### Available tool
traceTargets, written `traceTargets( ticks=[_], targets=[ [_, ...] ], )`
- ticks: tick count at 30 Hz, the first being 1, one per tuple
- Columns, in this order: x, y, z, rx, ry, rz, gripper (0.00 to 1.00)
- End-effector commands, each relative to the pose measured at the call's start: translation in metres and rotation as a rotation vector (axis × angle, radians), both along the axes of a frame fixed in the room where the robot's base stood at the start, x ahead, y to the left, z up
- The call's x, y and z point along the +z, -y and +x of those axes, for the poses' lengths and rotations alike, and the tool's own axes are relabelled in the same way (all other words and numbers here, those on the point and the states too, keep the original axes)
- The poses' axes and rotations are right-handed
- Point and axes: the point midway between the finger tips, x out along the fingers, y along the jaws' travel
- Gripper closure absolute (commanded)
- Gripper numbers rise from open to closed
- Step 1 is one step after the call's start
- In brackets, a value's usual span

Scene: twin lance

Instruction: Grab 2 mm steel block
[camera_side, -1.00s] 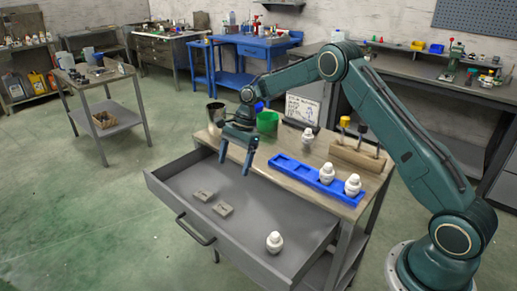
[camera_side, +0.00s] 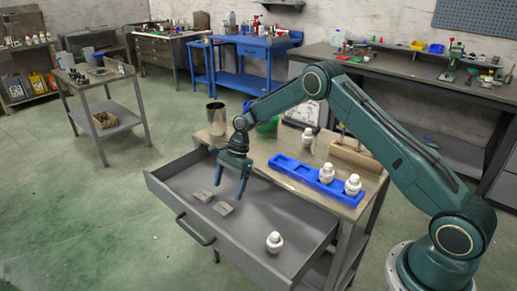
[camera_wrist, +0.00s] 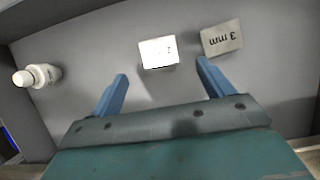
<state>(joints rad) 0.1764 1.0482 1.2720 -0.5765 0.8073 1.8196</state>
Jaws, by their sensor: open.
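Two flat grey blocks lie in the open drawer (camera_side: 262,217). The one nearer the white bottle (camera_side: 223,208) shines bright in the wrist view (camera_wrist: 158,52); its label is washed out by glare, though it seems to start with a 2. The other block (camera_side: 203,195) reads "3 mm" upside down in the wrist view (camera_wrist: 221,38). My gripper (camera_side: 229,190) is open and empty above the drawer, pointing down. In the wrist view the bright block lies just beyond and between the fingertips (camera_wrist: 162,70), apart from them.
A white bottle (camera_side: 274,242) stands in the drawer, also at left in the wrist view (camera_wrist: 38,76). On the table top are a blue tray (camera_side: 309,177) with white bottles, a metal cup (camera_side: 216,117), another white bottle (camera_side: 307,138) and a wooden stand (camera_side: 352,157). The drawer walls surround the blocks.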

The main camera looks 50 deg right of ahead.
Motion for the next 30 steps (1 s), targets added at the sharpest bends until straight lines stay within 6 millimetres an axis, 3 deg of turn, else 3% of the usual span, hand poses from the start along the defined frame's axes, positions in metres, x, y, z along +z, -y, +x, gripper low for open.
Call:
traceTargets(
  ticks=[4, 14, 30],
  targets=[
    [-0.011, -0.004, 0.000, 0.001, -0.001, 0.000, 0.20],
    [-0.015, -0.007, 0.000, 0.001, 0.000, 0.000, 0.20],
    [-0.059, -0.028, -0.001, 0.001, 0.000, -0.002, 0.20]
  ],
)
